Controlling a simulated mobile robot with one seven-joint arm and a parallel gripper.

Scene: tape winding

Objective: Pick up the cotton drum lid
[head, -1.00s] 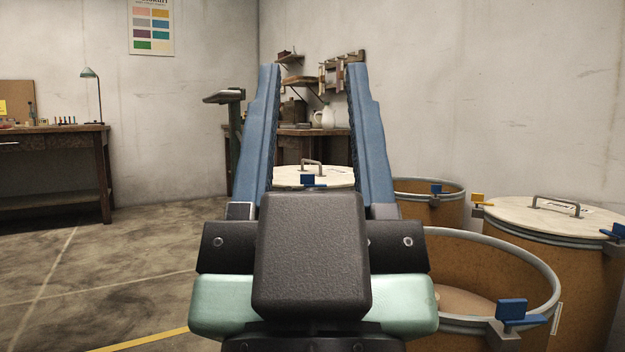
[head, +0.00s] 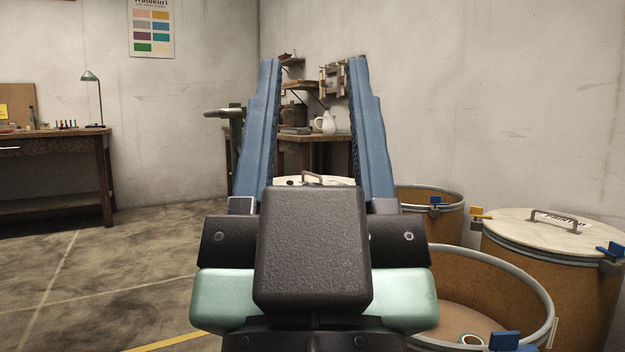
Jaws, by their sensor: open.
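My gripper (head: 313,62) is open, its two blue fingers pointing away and up in the picture with nothing held between them. A pale round drum lid (head: 335,181) with a grey arched handle (head: 313,177) shows beyond and between the fingers. The dark gripper body hides its near part, and I cannot read its label. A second pale lid (head: 520,232) sits on the closed drum (head: 560,285) at the right. It has a grey handle and a partly hidden printed label. I cannot tell from the print which lid is the cotton one.
Workbenches line the left (head: 60,136) and the back (head: 325,140). The floor (head: 130,265) at left is clear.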

